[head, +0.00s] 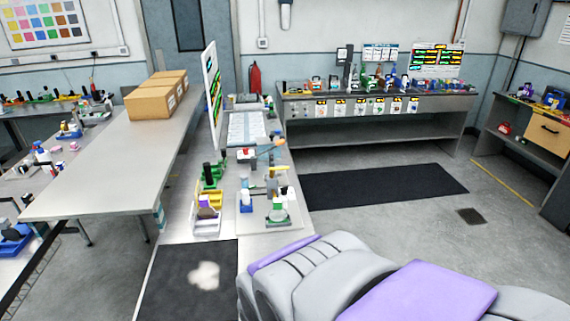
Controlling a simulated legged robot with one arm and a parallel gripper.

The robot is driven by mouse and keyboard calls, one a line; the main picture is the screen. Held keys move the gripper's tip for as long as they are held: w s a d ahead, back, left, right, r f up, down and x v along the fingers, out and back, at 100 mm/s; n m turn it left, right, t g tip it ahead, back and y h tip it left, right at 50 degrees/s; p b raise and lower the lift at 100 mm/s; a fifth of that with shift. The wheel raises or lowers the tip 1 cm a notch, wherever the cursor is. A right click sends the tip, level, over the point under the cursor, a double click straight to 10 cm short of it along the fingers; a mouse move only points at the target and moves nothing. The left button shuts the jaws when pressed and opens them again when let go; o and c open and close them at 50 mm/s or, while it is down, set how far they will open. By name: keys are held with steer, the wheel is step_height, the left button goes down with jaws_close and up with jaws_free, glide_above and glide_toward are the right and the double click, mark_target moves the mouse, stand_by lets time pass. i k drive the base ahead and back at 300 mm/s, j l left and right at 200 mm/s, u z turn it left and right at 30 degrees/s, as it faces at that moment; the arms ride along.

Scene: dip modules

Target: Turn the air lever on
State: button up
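I cannot clearly make out an air lever in this view. A narrow workbench (232,226) in the middle holds a cluster of small items, too small to identify. A small fixture with a green base (278,217) stands on a white board near the bench's front right. My gripper is not in view; grey and purple parts of my own body fill the bottom right.
A long grey table (95,183) with cardboard boxes (150,102) runs along the left. A crowded bench (375,140) stands at the back wall. A black mat (385,183) lies on open floor at right.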

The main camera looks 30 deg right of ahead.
mark_target(279, 168)
steer(key=l, duration=0.45)
steer(key=k+l+u, duration=0.15)
steer(key=l, duration=0.7)
steer(key=k+l+u, duration=0.1)
steer(key=l, duration=0.35)
steer(key=k+l, duration=0.15)
steer(key=l, duration=0.25)
steer(key=i+l+u, duration=0.1)
steer(key=i+l, duration=0.15)
steer(key=i+l+u, duration=0.1)
steer(key=l, duration=0.3)
steer(key=i+l+u, duration=0.1)
steer(key=i+l, duration=0.25)
steer(key=i+l+u, duration=0.1)
steer(key=l, duration=0.3)
steer(key=i+l, duration=0.1)
steer(key=i, duration=0.55)
